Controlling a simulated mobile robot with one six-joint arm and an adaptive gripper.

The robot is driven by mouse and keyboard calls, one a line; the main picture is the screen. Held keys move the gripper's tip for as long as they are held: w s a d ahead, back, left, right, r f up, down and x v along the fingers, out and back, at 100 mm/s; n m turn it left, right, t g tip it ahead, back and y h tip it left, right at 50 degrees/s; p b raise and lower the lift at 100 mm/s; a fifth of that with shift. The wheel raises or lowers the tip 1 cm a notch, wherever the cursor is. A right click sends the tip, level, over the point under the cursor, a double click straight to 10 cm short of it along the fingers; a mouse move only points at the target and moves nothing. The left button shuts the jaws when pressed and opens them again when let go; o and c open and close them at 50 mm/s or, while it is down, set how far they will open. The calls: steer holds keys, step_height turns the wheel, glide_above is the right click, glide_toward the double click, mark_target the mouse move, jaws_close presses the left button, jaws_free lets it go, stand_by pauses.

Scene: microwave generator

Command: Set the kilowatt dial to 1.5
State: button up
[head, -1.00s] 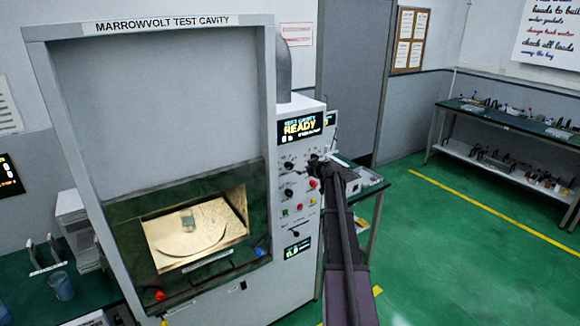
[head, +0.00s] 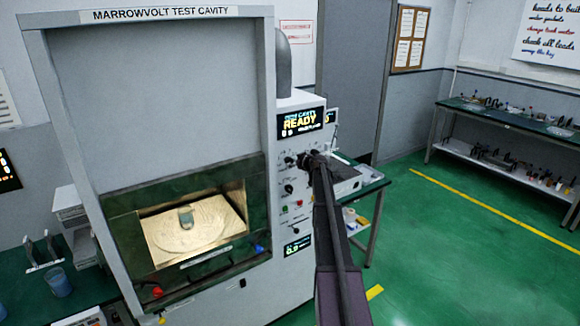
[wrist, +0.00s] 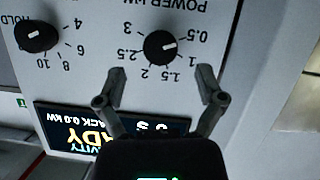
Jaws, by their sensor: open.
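The kilowatt dial (wrist: 160,47), a round black knob under the POWER kW label, is upside down in the wrist view. Its white mark points right in the picture, between 0.5 and 1. The 1.5 mark (wrist: 173,75) is at the dial's lower right in that picture. My gripper (wrist: 159,74) is open and empty. Its fingertips lie left and right of the dial, slightly lower in the picture, apart from the knob. In the head view my gripper (head: 308,160) is at the upper control panel and hides part of it.
The HOLD dial (wrist: 37,36) is beside the kilowatt dial. The READY display (head: 301,124) is above the controls. A lower readout (head: 298,246) shows about 0.9, hard to read. The cavity (head: 195,228) with a small container stands left. A side table (head: 370,185) is right of the panel.

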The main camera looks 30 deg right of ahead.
mark_target(291, 162)
steer(key=shift+b+x, duration=0.75)
steer(key=shift+x, duration=1.85)
steer(key=shift+c, duration=0.2)
steer(key=c, duration=1.1)
